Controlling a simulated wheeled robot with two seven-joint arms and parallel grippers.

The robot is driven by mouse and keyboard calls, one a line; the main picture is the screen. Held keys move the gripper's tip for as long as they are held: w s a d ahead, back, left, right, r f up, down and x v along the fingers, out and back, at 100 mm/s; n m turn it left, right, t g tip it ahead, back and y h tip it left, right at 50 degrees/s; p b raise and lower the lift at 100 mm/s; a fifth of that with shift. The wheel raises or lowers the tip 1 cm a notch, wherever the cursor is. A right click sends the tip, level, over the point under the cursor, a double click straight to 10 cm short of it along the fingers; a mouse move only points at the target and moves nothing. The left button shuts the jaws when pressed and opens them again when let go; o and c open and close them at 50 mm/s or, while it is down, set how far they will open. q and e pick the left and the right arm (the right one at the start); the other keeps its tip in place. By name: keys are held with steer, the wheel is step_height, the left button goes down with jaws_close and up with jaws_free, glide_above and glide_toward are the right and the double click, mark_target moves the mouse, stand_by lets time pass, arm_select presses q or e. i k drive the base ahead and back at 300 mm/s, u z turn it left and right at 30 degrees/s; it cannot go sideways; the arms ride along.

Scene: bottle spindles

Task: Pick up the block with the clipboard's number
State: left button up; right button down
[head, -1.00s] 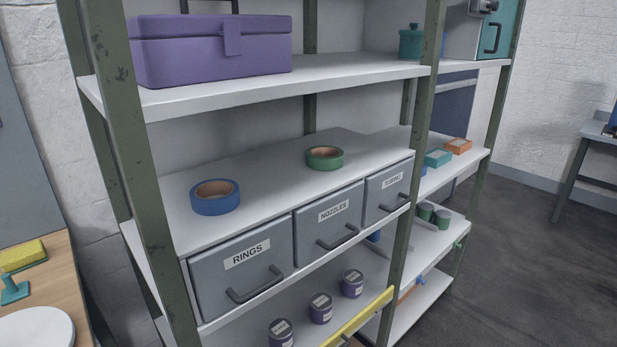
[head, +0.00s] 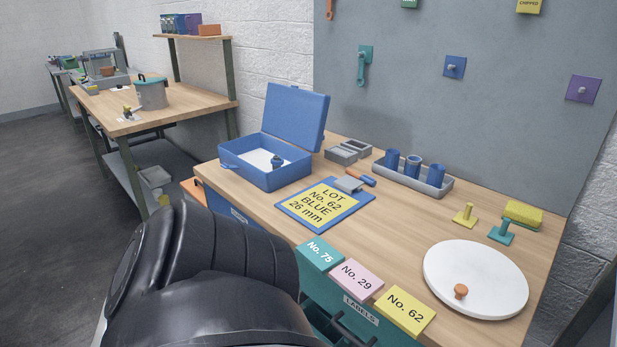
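A blue clipboard (head: 287,209) lies on the workbench with a yellow sheet (head: 318,203) reading "LOT No. 62 BLUE 26 mm". Three flat numbered blocks sit in a row at the bench's front edge above a label reading "LABELS". They are a teal block (head: 319,254) marked No. 75, a pink block (head: 356,278) marked No. 29, and a yellow block (head: 404,310) marked No. 62 at the right end. A black arm part of mine fills the lower left. Neither gripper's fingers show.
An open blue case (head: 250,174) stands behind the clipboard. A grey tray (head: 410,184) holds blue cylinders. A white round disc (head: 460,268) with an orange peg (head: 460,291) lies right of the blocks, near yellow and teal pegs. Bare bench top lies between clipboard and disc.

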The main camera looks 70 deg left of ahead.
mark_target(413, 316)
steer(key=u, duration=1.6)
steer(key=k, duration=0.3)
steer(key=u, duration=0.25)
steer(key=i, duration=0.4)
